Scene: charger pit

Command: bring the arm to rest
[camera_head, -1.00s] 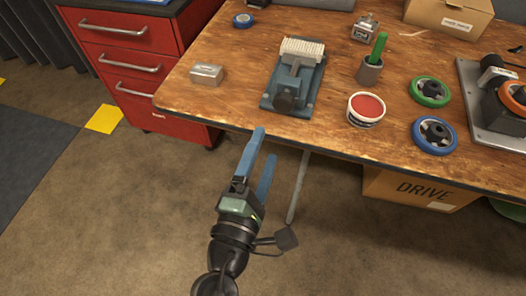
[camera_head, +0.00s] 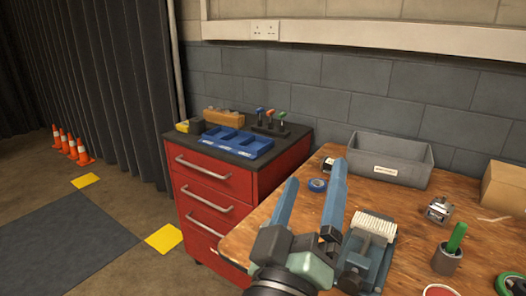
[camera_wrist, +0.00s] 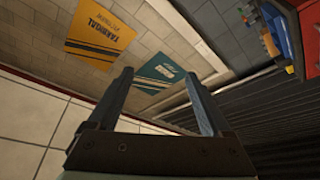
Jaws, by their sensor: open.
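My gripper (camera_head: 315,182) is raised in front of the head camera, over the near left part of the workbench in the picture. Its two blue fingers point up and are spread apart, with nothing between them. In the wrist view the open fingers (camera_wrist: 159,78) also have an empty gap, and walls show beyond them. The rest of my arm is mostly out of view below the head picture.
A red drawer cabinet (camera_head: 215,178) stands left. Orange cones (camera_head: 82,150) stand on the floor. Wall posters (camera_wrist: 100,33) show in the wrist view.

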